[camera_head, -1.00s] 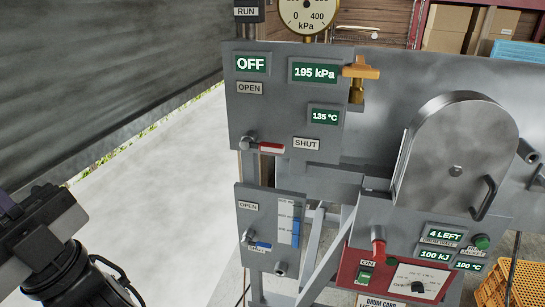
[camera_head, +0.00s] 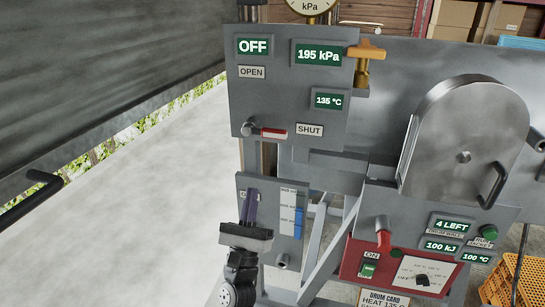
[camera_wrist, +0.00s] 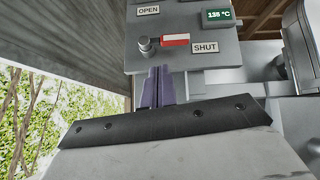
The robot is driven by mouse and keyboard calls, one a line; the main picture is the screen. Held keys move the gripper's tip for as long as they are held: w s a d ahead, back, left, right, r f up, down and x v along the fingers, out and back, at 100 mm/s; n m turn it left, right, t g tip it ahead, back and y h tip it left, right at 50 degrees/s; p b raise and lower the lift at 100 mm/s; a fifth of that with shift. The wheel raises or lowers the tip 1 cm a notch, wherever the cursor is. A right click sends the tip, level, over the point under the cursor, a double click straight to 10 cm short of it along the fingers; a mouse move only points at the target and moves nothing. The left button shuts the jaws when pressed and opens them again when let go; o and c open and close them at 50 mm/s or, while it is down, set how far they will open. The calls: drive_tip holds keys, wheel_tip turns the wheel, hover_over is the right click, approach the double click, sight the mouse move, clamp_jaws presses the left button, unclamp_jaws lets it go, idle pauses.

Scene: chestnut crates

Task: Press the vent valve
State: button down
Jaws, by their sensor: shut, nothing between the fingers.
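No label names a vent valve. A brass valve with an orange handle (camera_head: 366,50) stands at the upper panel's right edge. A red-handled lever (camera_head: 265,132) on the upper grey panel (camera_head: 270,95) lies between OPEN and SHUT labels, its handle pointing right towards SHUT; it also shows in the wrist view (camera_wrist: 174,40). My gripper (camera_head: 252,192) is shut and empty, purple fingers pointing up, in front of the lower panel and below the red lever. In the wrist view its fingertips (camera_wrist: 158,69) appear just under that lever, apart from it. The lower panel's lever is hidden behind my gripper.
The upper panel displays read OFF, 195 kPa and 135 °C. A rounded metal door (camera_head: 455,130) with a handle and a red control box (camera_head: 400,262) are at right. A yellow crate (camera_head: 498,284) stands lower right.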

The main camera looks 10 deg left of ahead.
sight(264, 132)
drive_tip(key=d+f+m+h, duration=0.1)
drive_tip(key=w+d+f+m+h, duration=0.1)
drive_tip(key=f+m, duration=0.1)
drive_tip(key=shift+d+f+g, duration=0.2)
drive_tip(key=shift+d+g, duration=0.2)
drive_tip(key=shift+r, duration=0.1)
drive_tip(key=s+r+p+x, duration=0.2)
drive_tip(key=p+x, duration=0.6)
drive_tip(key=x, duration=0.4)
drive_tip(key=shift+w+r, duration=0.25)
drive_tip(key=shift+n+y, duration=0.3)
drive_tip(key=shift+n, duration=0.1)
